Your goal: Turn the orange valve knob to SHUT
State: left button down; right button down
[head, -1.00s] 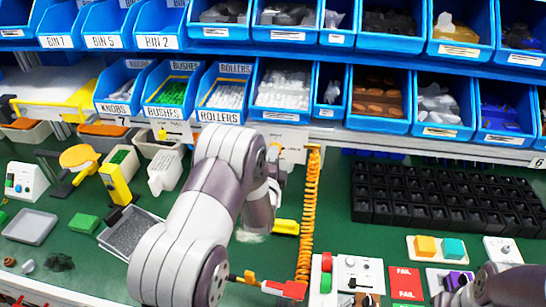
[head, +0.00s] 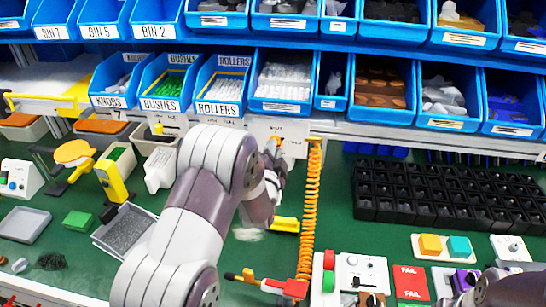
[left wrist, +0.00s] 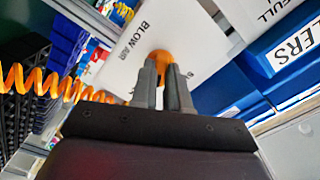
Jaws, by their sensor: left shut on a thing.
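The orange valve knob (left wrist: 160,58) sits on a white panel (left wrist: 196,38) printed "BLOW AIR". In the left wrist view my left gripper (left wrist: 161,70) is shut on the knob, one grey finger on each side, hiding part of it. In the head view only a small orange bit of the knob (head: 278,140) shows above my left gripper (head: 273,170), in front of the white panel (head: 292,131). The panel's other markings are too small or cut off to read, so the knob's setting cannot be told. My right gripper cannot be made out.
Blue bins (head: 219,93) line shelves above the panel. An orange coiled hose (head: 311,215) hangs right of my left gripper. A black compartment rack (head: 440,195) stands at right. The green bench (head: 395,235) has bare patches among boxes and trays.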

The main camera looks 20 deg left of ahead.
pick_arm(q)
jog(key=shift+f+n+b, duration=0.15)
jog(key=shift+n+b, duration=4.55)
jog(key=shift+n, duration=1.3)
jog(key=c, duration=1.1)
grip_release()
jog(key=shift+s, duration=0.1)
jog(key=v, duration=1.2)
jog(key=shift+s+d, duration=0.1)
jog(key=shift+s, duration=0.15)
